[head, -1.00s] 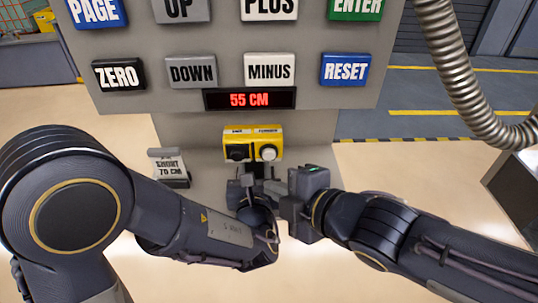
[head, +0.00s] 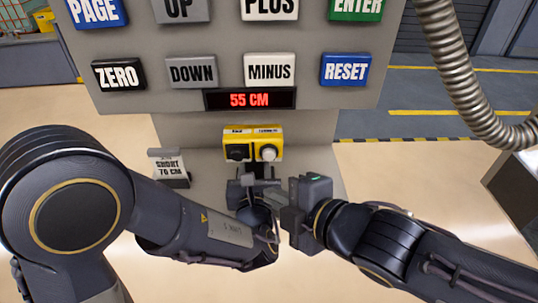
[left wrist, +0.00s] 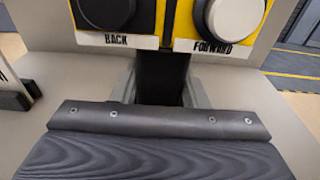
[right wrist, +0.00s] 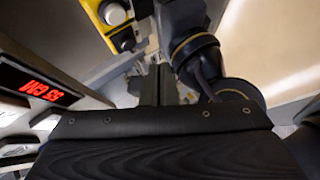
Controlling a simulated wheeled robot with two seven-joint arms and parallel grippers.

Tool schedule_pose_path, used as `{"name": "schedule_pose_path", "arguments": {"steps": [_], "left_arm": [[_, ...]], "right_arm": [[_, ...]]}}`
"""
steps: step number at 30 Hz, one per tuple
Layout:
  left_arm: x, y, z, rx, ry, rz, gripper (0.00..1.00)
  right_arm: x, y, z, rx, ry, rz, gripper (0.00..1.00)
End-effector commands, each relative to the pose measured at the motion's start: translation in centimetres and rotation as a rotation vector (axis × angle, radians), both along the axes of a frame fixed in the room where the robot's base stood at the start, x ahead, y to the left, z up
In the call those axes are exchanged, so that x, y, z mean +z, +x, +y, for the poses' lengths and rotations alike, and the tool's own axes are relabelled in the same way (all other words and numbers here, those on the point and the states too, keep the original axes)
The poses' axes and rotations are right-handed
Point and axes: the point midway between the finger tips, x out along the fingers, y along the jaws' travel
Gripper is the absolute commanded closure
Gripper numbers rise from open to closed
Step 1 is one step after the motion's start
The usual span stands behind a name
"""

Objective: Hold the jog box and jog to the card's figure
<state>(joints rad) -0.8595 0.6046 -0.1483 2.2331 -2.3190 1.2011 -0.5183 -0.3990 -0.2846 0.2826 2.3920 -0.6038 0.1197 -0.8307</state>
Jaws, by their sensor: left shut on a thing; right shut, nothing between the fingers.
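The yellow jog box (head: 253,143) has a black BACK button (head: 237,153) and a white FORWARD button (head: 268,152). In the left wrist view, its dark stem (left wrist: 162,78) runs down between my fingers. My left gripper (head: 252,180) is shut on the box below its buttons. My right gripper (head: 290,205) is shut and empty, just right of the left gripper and below the box, apart from the buttons. The card (head: 169,167) stands at left and reads SHORT 70 CM. The red display (head: 250,99) reads 55 CM.
A grey panel (head: 140,97) with several labelled buttons, among them ZERO (head: 118,75) and RESET (head: 346,69), stands above the box. A ribbed metal hose (head: 450,60) hangs at right. Open floor (head: 400,170) lies to the right of the pedestal.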

Motion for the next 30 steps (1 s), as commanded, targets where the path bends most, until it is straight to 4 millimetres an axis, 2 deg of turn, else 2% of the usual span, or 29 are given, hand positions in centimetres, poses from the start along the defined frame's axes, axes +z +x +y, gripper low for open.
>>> {"name": "schedule_pose_path", "arguments": {"steps": [1, 4, 15, 20, 30], "left_arm": [[-0.1, 0.0, 0.0, 0.001, 0.000, 0.002, 0.78], [-0.1, 0.0, 0.0, 0.001, 0.000, 0.002, 0.78], [0.0, 0.0, 0.0, 0.001, 0.000, 0.001, 0.78], [0.0, 0.0, 0.0, 0.001, 0.000, 0.001, 0.78], [0.0, 0.0, 0.0, 0.001, 0.000, 0.001, 0.78]], "right_arm": [[0.1, -0.9, -0.1, 0.001, -0.001, -0.006, 1.00], [0.0, -1.9, -0.1, -0.002, 0.000, -0.003, 1.00], [-0.1, -1.7, -0.1, -0.002, -0.001, 0.000, 1.00], [-0.2, -0.4, 0.0, -0.001, -0.003, 0.002, 1.00], [-0.2, 4.4, 0.1, 0.001, -0.001, 0.002, 1.00]]}}
